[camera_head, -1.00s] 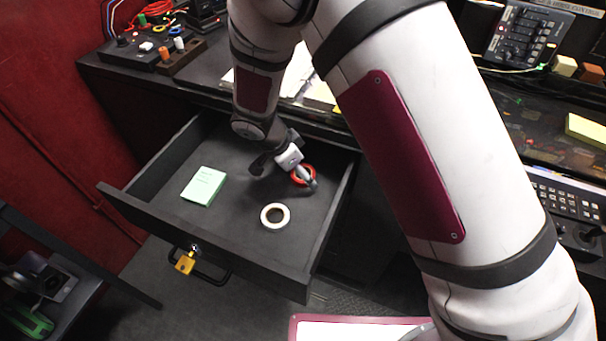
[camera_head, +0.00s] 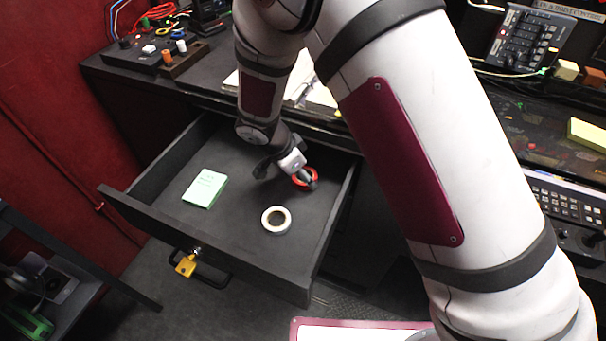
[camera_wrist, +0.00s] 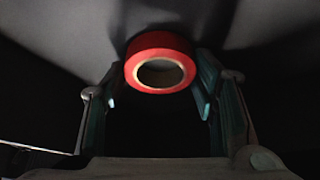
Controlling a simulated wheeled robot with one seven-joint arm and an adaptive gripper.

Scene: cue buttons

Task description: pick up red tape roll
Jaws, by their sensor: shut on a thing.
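The red tape roll (camera_head: 305,177) is at the right side of the open drawer (camera_head: 240,250), partly hidden by my gripper in the head view. In the wrist view the red tape roll (camera_wrist: 159,62) is between the far ends of the two fingers, its round hole facing the camera. My gripper (camera_head: 311,180) reaches down into the drawer from the back and is shut on the roll. In the wrist view the fingers of my gripper (camera_wrist: 160,85) stand at either side of the roll. I cannot tell whether the roll is clear of the drawer floor.
A white tape roll (camera_head: 276,220) lies in the drawer in front of my gripper. A yellow padlock (camera_head: 186,265) hangs at the drawer front. The desk top is behind.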

